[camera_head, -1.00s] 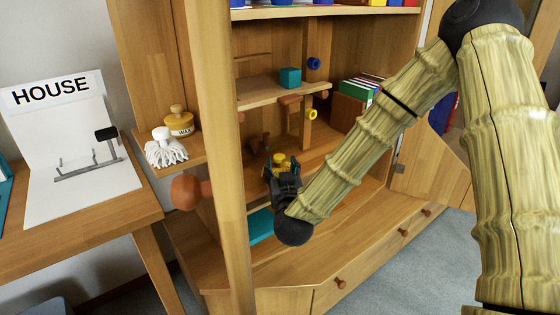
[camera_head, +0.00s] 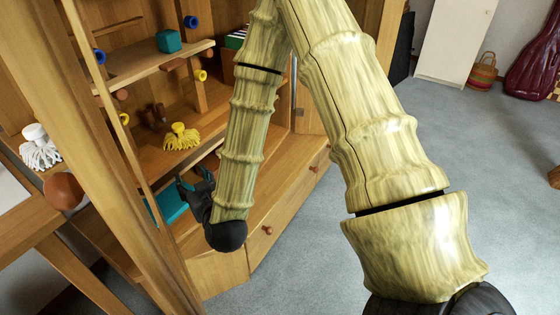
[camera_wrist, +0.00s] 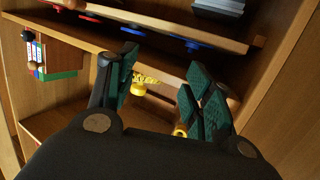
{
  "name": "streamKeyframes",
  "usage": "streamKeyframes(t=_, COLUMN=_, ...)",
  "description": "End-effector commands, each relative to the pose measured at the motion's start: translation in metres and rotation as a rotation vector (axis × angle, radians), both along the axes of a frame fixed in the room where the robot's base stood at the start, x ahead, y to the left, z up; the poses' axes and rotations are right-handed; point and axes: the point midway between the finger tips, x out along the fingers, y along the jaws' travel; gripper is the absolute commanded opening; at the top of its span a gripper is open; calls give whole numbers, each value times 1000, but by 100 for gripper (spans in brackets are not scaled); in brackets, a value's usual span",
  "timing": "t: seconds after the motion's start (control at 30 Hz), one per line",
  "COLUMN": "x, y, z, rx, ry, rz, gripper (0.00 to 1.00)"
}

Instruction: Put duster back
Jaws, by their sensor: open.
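A yellow duster (camera_head: 181,137) with a stringy head stands upright on the middle shelf of the wooden cabinet. My gripper (camera_head: 190,183) is below and in front of it, apart from it, open and empty. In the wrist view the yellow duster (camera_wrist: 140,87) shows in the gap between my gripper's (camera_wrist: 160,75) spread fingers, beyond them. A white duster (camera_head: 40,148) stands on the small side shelf at the left.
The cabinet's upper shelf (camera_head: 150,66) holds a teal cube (camera_head: 170,41). Coloured rings hang on pegs nearby. A teal flat thing (camera_head: 170,203) lies in the cabinet below my gripper. Open grey floor (camera_head: 420,120) lies to the right.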

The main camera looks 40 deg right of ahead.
Motion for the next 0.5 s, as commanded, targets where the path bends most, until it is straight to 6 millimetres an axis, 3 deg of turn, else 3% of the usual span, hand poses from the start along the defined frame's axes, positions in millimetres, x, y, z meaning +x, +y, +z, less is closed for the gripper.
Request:
streamKeyframes(t=0.03, x=-12, y=4, z=-37, rx=6, ry=92, rz=31, gripper=51)
streamKeyframes(t=0.2, x=-73, y=9, z=-154, rx=51, ry=429, rz=107, gripper=51)
streamKeyframes(t=0.27, x=-101, y=8, z=-191, rx=64, ry=550, rz=122, gripper=51)
streamKeyframes(t=0.4, x=-180, y=-1, z=-264, rx=90, ry=839, rz=132, gripper=51)
streamKeyframes(t=0.5, x=-238, y=-12, z=-302, rx=101, ry=1034, rz=119, gripper=51)
